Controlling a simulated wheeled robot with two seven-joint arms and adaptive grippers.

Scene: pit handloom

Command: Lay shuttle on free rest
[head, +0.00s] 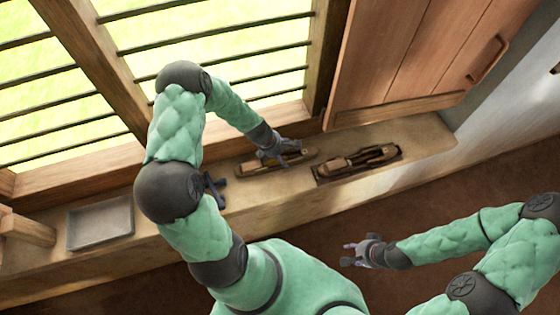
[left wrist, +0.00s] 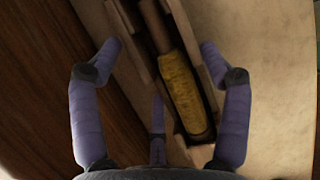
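A brown wooden shuttle (head: 262,166) lies on the ledge below the window, partly hidden by my left gripper. In the left wrist view the shuttle shows its yellow wound bobbin (left wrist: 184,95) in a long slot. My left gripper (head: 291,148) is at the shuttle from above. Its fingers (left wrist: 159,47) are spread on either side of the shuttle, with no clear contact. Farther right on the ledge, a dark rest (head: 322,180) carries brown shuttle-like wooden pieces (head: 362,158). My right gripper (head: 352,254) looks open and empty, in front of the ledge above the brown floor.
A shallow grey tray (head: 100,222) sits on the ledge at the left. A dark forked piece (head: 215,190) shows beside my left arm. A barred window (head: 210,40) and wooden shutter (head: 415,50) stand behind the ledge. The ledge's right end (head: 430,138) is bare.

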